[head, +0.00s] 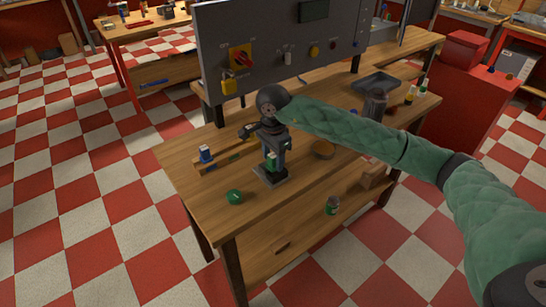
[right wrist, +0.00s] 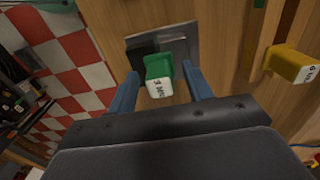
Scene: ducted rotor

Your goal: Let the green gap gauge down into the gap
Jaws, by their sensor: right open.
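The green gap gauge (head: 271,163) stands at the grey fixture (head: 270,178) on the workbench. In the right wrist view the gauge (right wrist: 158,78) shows its white labelled end, with its green body against the dark block of the fixture (right wrist: 180,50). My right gripper (head: 272,158) is directly above and around it, pointing down. In the right wrist view the two blue fingers of the right gripper (right wrist: 160,76) stand apart on either side of the gauge, with space showing between. How deep the gauge sits in the gap is hidden. My left gripper is not in view.
A wooden rack (head: 222,160) with a blue gauge (head: 205,154) lies left of the fixture. A yellow gauge (right wrist: 290,63) shows in the right wrist view. A green round object (head: 235,196) lies near the bench's front edge. A grey panel (head: 285,45) rises behind.

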